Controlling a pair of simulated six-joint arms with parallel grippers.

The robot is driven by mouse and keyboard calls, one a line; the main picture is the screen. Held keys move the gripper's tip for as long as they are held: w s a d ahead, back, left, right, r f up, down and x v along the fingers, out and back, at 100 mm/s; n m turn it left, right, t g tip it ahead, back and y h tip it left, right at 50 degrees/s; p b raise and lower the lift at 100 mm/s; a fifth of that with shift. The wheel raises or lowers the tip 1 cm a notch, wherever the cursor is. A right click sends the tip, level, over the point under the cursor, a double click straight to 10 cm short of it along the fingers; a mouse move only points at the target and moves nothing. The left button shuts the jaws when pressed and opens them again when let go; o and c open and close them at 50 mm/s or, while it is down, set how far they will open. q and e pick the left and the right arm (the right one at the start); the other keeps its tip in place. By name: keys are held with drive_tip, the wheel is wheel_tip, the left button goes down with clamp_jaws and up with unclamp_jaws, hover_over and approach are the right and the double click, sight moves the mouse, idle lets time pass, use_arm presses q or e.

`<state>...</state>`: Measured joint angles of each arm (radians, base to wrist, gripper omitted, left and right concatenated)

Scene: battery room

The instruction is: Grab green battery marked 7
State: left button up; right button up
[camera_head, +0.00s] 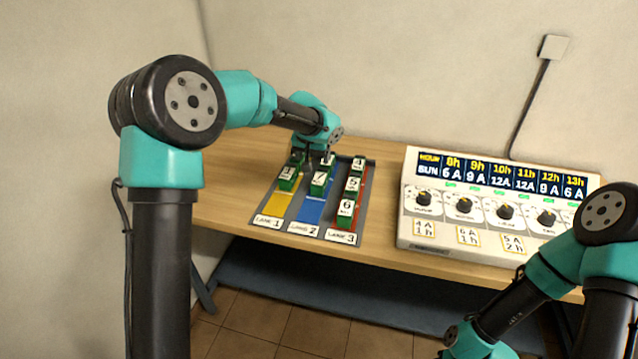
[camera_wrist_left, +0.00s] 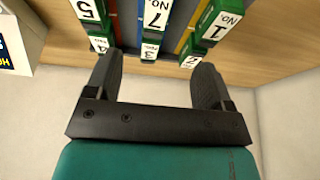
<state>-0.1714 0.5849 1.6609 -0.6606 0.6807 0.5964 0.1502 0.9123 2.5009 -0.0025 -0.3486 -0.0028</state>
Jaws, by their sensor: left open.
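The green battery marked 7 (camera_head: 319,181) has a white number label and stands in the blue lane 2 of the rack. It also shows at the top of the left wrist view (camera_wrist_left: 157,15). Battery 3 (camera_wrist_left: 150,51) stands behind it in the same lane. My left gripper (camera_wrist_left: 154,66) is open and empty, its fingers spread at the far end of the rack near battery 3. In the head view it is partly hidden by its own wrist. Of my right arm only links show at the lower right; its gripper is out of view.
Battery 1 (camera_head: 287,178) stands in yellow lane 1, with battery 2 (camera_wrist_left: 191,61) behind it. Batteries 6 (camera_head: 346,212), 5 (camera_head: 353,184) and 4 (camera_head: 358,163) fill red lane 3. A control box with dials (camera_head: 490,235) stands right of the rack on the wooden table (camera_head: 225,205).

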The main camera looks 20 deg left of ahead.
sight(320, 176)
use_arm(q)
drive_tip(key=shift+w+r, duration=0.35)
drive_tip(key=shift+r, duration=0.15)
drive_tip(key=shift+f, duration=0.15)
drive_tip(key=x, duration=1.2)
drive_tip(key=shift+w, duration=0.2)
drive_tip(key=shift+d, duration=0.1)
drive_tip(key=shift+d+x, duration=0.1)
drive_tip(key=shift+x, duration=1.2)
drive_tip(key=shift+d+x, duration=0.15)
drive_tip(key=shift+x, duration=1.1)
drive_tip(key=shift+w, duration=0.15)
drive_tip(key=shift+c, duration=0.2)
